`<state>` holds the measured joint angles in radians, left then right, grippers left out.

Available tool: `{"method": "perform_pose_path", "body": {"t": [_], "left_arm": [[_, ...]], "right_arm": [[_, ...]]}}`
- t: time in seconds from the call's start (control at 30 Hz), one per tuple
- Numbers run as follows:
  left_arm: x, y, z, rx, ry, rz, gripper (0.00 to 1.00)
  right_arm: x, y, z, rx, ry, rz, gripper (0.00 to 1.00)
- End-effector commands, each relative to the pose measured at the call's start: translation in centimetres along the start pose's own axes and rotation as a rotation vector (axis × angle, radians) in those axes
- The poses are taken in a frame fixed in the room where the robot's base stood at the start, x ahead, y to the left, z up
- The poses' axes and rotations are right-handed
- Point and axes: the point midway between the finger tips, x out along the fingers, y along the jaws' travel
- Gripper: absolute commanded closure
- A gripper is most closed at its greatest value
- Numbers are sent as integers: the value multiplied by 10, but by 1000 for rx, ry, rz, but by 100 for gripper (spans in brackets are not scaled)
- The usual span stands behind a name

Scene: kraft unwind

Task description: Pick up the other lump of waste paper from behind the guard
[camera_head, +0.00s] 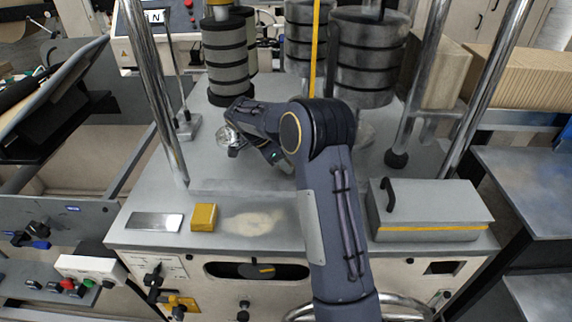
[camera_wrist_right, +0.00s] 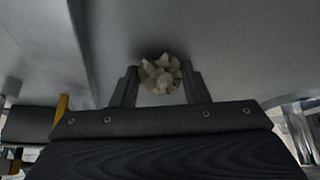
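My right gripper (camera_head: 236,142) is at the far end of my right arm, over the back part of the grey machine deck. A crumpled, pale lump of waste paper (camera_wrist_right: 160,72) sits between its two fingertips in the right wrist view, with no clear gap on either side. The lump also shows as a small greyish ball (camera_head: 226,134) in the head view, partly covered by the gripper. I cannot tell whether the lump touches the deck. A low, pale grey strip (camera_head: 235,187), possibly the guard, crosses the deck in front of the gripper. My left gripper is out of view.
Black-banded rollers (camera_head: 228,62) and more rollers (camera_head: 362,60) stand close behind the gripper. A chrome post (camera_head: 155,95) rises at left. A yellow block (camera_head: 203,217), a metal plate (camera_head: 153,222) and a grey box with a handle (camera_head: 425,212) lie along the deck's front.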

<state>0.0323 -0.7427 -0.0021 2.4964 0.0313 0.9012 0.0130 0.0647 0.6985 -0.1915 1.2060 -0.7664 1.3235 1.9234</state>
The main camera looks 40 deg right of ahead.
Motion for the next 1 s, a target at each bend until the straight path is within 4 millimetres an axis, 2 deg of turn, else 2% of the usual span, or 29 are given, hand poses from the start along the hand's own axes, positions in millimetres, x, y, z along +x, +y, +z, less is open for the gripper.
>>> {"method": "perform_pose_path", "body": {"t": [0.03, 0.1, 0.57, 0.77, 1.0], "left_arm": [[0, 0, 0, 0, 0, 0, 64], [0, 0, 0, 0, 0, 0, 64], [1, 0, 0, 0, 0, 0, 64], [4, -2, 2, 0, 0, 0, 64], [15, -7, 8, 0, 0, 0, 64]], "right_arm": [[0, 0, 0, 0, 0, 0, 74], [0, 0, 0, 0, 0, 0, 81], [-7, -1, -4, 0, 0, -2, 81], [-30, 0, -17, 2, 0, -4, 81], [-77, 38, -25, 0, -3, -7, 81]]}}
